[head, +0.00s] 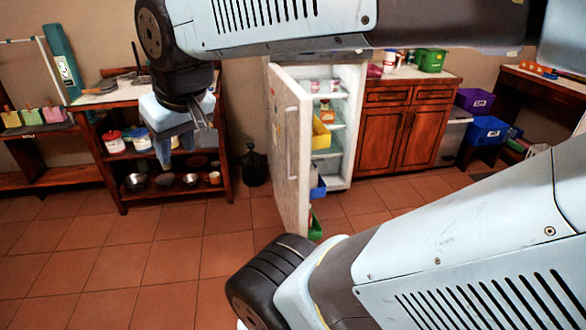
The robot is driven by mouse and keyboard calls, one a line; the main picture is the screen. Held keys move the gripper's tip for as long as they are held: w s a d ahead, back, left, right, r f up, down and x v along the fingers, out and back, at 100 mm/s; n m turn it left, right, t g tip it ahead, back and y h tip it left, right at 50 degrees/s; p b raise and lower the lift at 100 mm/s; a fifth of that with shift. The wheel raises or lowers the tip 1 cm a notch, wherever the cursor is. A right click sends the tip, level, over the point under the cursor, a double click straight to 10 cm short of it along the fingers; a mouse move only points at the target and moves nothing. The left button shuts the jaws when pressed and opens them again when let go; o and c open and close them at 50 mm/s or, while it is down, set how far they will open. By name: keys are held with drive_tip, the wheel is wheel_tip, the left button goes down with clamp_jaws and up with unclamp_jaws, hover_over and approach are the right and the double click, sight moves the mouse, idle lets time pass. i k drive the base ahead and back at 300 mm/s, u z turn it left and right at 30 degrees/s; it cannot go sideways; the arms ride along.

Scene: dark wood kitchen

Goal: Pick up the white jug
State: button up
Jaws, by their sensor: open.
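A small white, jug-like vessel (388,60) stands on the counter right of the fridge, beside a green bin. It is too small to tell for sure that it is the white jug. My gripper (182,150) hangs at the left, pointing down, open with nothing visible between its fingers. In the picture it overlaps the shelf unit and is well left of the vessel. The gripper hides part of the shelves.
The fridge (333,125) is open, its door (290,150) swung out toward me. The shelf unit (122,172) holds pots and lidded containers. A black bag (254,168) sits on the floor. Tiled floor (130,265) is clear at the front left.

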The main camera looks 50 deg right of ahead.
sight(391, 62)
drive_tip(key=u, duration=0.3)
drive_tip(key=i, duration=0.15)
drive_tip(key=z, duration=1.55)
drive_tip(key=k, duration=0.65)
drive_tip(key=z, duration=0.3)
drive_tip(key=i, duration=1.7)
drive_tip(key=z, duration=0.85)
